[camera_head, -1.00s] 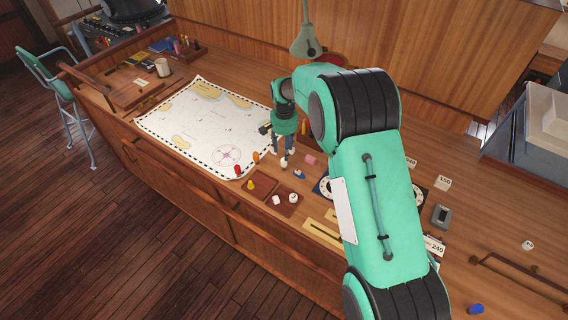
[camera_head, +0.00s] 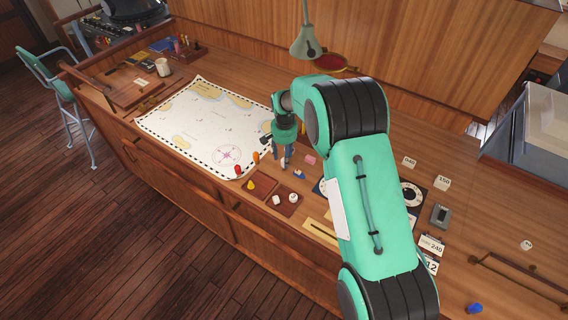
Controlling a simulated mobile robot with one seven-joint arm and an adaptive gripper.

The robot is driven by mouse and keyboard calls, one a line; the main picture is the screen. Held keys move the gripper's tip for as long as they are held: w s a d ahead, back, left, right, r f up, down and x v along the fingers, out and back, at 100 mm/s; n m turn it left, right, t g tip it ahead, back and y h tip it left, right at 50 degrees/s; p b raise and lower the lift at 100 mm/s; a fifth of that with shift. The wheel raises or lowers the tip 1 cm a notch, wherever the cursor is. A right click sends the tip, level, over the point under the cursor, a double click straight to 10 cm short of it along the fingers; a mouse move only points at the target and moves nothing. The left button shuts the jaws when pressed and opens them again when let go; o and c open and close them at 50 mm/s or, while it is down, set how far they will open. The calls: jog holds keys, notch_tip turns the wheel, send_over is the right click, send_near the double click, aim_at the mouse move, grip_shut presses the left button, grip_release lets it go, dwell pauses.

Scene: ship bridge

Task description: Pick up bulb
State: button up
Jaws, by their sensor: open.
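My gripper (camera_head: 285,160) points down over the wooden desk, just right of the chart's lower right corner, with its fingers apart. A small pale rounded thing (camera_head: 283,163) shows at its fingertips and may be the bulb. It is too small and partly hidden to be sure, and I cannot tell whether the fingers touch it. Small red (camera_head: 238,170), orange (camera_head: 255,157) and yellow (camera_head: 251,185) pieces stand to the left of the gripper.
A pink block (camera_head: 310,160) and a blue piece (camera_head: 300,174) lie close right of the gripper. A brown tray (camera_head: 286,209) with white pieces is in front. The chart (camera_head: 195,120) covers the desk to the left. A lamp (camera_head: 306,45) hangs behind.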

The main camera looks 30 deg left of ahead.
jog(key=shift+f, duration=1.6)
jog(key=c, duration=0.9)
